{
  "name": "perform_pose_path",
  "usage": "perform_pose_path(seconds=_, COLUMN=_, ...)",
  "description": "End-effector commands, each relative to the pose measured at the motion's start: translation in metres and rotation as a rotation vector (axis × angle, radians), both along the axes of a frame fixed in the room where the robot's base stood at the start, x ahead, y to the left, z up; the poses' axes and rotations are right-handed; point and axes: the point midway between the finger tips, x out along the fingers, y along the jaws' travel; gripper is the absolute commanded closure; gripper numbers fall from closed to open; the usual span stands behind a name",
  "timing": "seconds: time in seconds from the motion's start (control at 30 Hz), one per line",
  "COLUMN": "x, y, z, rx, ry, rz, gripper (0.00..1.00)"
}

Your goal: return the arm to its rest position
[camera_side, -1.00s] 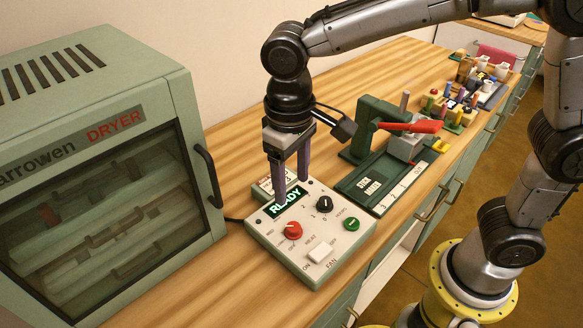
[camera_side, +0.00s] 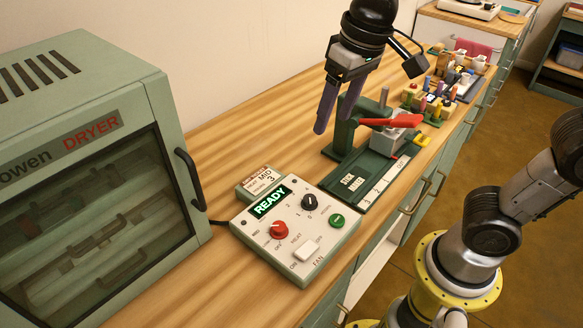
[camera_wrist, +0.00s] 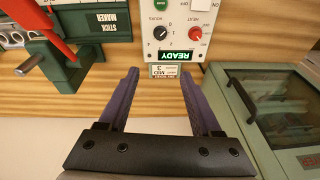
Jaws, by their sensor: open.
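My gripper (camera_side: 325,106) is raised above the bench in the side view, left of the green stick maker's post, with its fingers apart and nothing between them. In the wrist view the two purple fingers of my gripper (camera_wrist: 161,78) are spread and empty. The control box (camera_side: 296,235) sits on the bench below and to the left of my gripper, its display reading READY. The box also shows at the top of the wrist view (camera_wrist: 176,22). My gripper is apart from it.
The green dryer (camera_side: 165,125) stands at the left with its door shut. The stick maker (camera_side: 362,180) with a red lever (camera_side: 390,121) stands close to my gripper. Several small coloured items (camera_side: 432,100) stand farther back. Bare wood (camera_side: 225,140) lies between dryer and stick maker.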

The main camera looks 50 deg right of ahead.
Motion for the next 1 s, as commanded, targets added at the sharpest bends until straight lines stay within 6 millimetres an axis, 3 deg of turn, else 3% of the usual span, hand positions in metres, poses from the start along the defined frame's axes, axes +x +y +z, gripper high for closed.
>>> perform_pose_path(seconds=0.03, x=-0.016, y=-0.018, z=0.005, rx=0.009, ry=-0.042, rz=-0.031, gripper=0.35)
perform_pose_path(seconds=0.2, x=-0.069, y=-0.058, z=-0.002, rx=0.009, ry=-0.169, rz=-0.075, gripper=0.35)
perform_pose_path(seconds=0.4, x=-0.112, y=-0.075, z=-0.033, rx=-0.028, ry=-0.263, rz=-0.038, gripper=0.35)
perform_pose_path(seconds=0.57, x=-0.119, y=-0.074, z=-0.054, rx=-0.054, ry=-0.263, rz=0.046, gripper=0.35)
perform_pose_path(seconds=1.0, x=-0.116, y=-0.074, z=-0.051, rx=-0.062, ry=-0.275, rz=0.070, gripper=0.35)
